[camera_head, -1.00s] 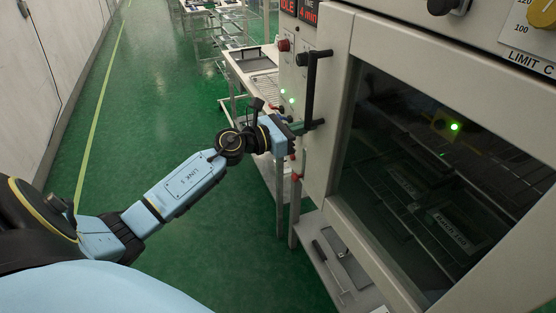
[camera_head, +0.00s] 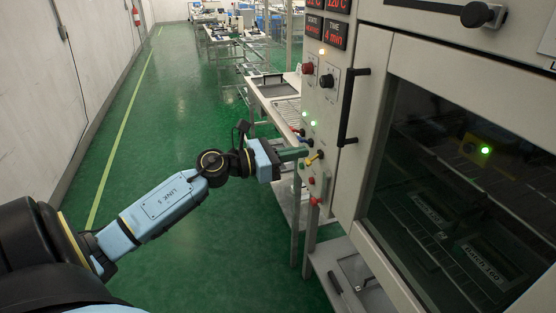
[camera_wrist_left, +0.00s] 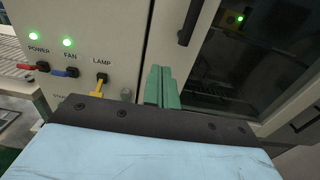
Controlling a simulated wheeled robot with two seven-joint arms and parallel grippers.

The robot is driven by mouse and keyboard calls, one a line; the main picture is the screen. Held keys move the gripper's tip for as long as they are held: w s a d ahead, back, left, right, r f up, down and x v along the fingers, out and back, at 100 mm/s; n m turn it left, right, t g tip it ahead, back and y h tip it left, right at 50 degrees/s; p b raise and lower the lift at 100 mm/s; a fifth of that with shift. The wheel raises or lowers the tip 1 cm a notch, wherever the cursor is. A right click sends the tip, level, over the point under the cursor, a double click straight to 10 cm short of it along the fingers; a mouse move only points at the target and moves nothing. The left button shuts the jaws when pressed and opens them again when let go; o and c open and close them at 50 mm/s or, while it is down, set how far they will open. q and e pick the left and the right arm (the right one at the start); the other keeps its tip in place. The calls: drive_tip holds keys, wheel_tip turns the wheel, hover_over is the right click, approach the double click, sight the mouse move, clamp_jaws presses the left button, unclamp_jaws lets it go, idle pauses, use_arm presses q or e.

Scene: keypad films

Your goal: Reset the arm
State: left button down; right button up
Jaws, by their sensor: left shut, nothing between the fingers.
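My left arm (camera_head: 160,202) comes in from the left in the head view, light blue with black joints. My left gripper (camera_head: 293,154) has green fingers, which are shut with nothing between them. They lie beside the front panel of a large oven cabinet (camera_head: 375,45), left of its black door handle (camera_head: 350,105). In the left wrist view the shut fingers (camera_wrist_left: 161,88) point toward the cabinet front, just right of the yellow LAMP switch (camera_wrist_left: 99,84). I cannot tell whether the fingertips touch the panel. My right gripper does not show.
The cabinet door has a dark window (camera_head: 465,190) and is closed. The panel carries a red knob (camera_head: 308,68), a black knob (camera_head: 327,81) and lit green lamps. A lower shelf (camera_head: 350,280) and a side table (camera_head: 270,95) stand nearby. The green floor at left is clear.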

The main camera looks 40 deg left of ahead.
use_arm(q)
drive_tip(key=shift+v, duration=2)
drive_tip(key=a+f+n+y, duration=0.3)
drive_tip(key=f+n, duration=0.4)
drive_tip(key=f, duration=0.2)
drive_tip(key=a+f+n+y, duration=0.2)
drive_tip(key=f+n+y, duration=0.1)
drive_tip(key=f+n, duration=0.6)
drive_tip(key=s+d+f+n+g+y, duration=0.15)
drive_tip(key=s+f+n, duration=0.45)
drive_tip(key=f, duration=0.6)
drive_tip(key=s+f+n+g+y, duration=0.25)
drive_tip(key=s+f+n, duration=0.25)
drive_tip(key=f, duration=0.6)
drive_tip(key=s+d+f+n+g, duration=0.3)
drive_tip(key=s+f, duration=0.4)
drive_tip(key=s+d+f+n+g, duration=0.2)
drive_tip(key=s+d+f+n, duration=0.15)
drive_tip(key=s+f, duration=0.25)
drive_tip(key=s+d+f+n+g, duration=0.3)
drive_tip(key=s+d, duration=0.2)
drive_tip(key=s, duration=0.4)
drive_tip(key=s+d+f+n+g+h, duration=0.1)
drive_tip(key=s+d+f+n+g, duration=0.1)
drive_tip(key=s+d, duration=0.4)
drive_tip(key=s+f+n, duration=0.1)
drive_tip(key=s+f, duration=0.1)
drive_tip(key=s, duration=0.2)
drive_tip(key=shift+f+g, duration=0.35)
drive_tip(key=shift+g, duration=0.05)
